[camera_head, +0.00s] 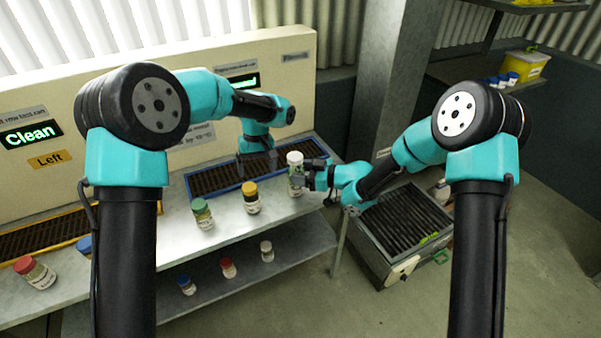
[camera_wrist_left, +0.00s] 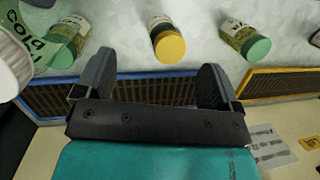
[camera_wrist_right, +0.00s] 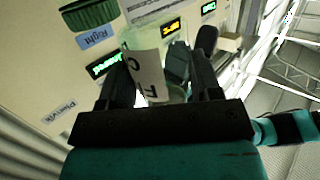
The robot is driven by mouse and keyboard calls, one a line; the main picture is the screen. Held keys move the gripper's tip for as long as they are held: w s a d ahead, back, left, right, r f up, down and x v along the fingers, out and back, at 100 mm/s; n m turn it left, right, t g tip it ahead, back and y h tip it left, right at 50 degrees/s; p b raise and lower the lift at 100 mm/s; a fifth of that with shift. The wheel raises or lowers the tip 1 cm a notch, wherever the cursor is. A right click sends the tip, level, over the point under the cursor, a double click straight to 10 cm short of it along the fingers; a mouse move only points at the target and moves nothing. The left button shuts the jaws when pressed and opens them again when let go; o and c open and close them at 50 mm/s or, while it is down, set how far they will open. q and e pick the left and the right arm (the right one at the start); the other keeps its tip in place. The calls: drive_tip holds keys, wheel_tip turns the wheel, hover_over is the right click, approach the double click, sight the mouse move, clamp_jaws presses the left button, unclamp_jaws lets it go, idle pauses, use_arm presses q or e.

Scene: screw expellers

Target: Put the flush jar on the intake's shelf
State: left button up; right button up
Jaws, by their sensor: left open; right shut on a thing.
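A jar with a white lid and a pale green body (camera_head: 295,161) is held upright by my right gripper (camera_head: 303,181) at the right end of the upper metal bench (camera_head: 288,222). In the right wrist view, the jar (camera_wrist_right: 148,72) sits between the fingers with part of its label showing; I cannot read the whole name. In the left wrist view its white lid (camera_wrist_left: 10,75) is at the left edge. My left gripper (camera_head: 257,163) is open and empty above the blue-framed grate (camera_head: 215,180). I cannot tell which jar is the flush jar.
A yellow-lidded jar (camera_head: 250,197) and a green-lidded jar (camera_head: 202,213) stand on the bench; a red-lidded jar (camera_head: 34,271) is farther left. Small jars stand on the lower shelf (camera_head: 245,282). A grated metal box (camera_head: 400,228) is on the floor at right.

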use_arm(q)
drive_tip(key=s+a+f+t+h, duration=0.1)
drive_tip(key=s+a+f, duration=0.2)
drive_tip(key=s+f, duration=0.6)
drive_tip(key=s+a+f+m+t+h, duration=0.1)
drive_tip(key=s+a+f, duration=0.3)
drive_tip(key=s+f, duration=0.5)
drive_tip(key=s+a+f+m+t+h, duration=0.1)
drive_tip(key=s+a+f, duration=0.3)
drive_tip(key=s+f, duration=0.6)
drive_tip(key=shift+a+f+t+h, duration=0.15)
drive_tip(key=shift+f+t+h, duration=0.15)
drive_tip(key=shift+f+h, duration=0.4)
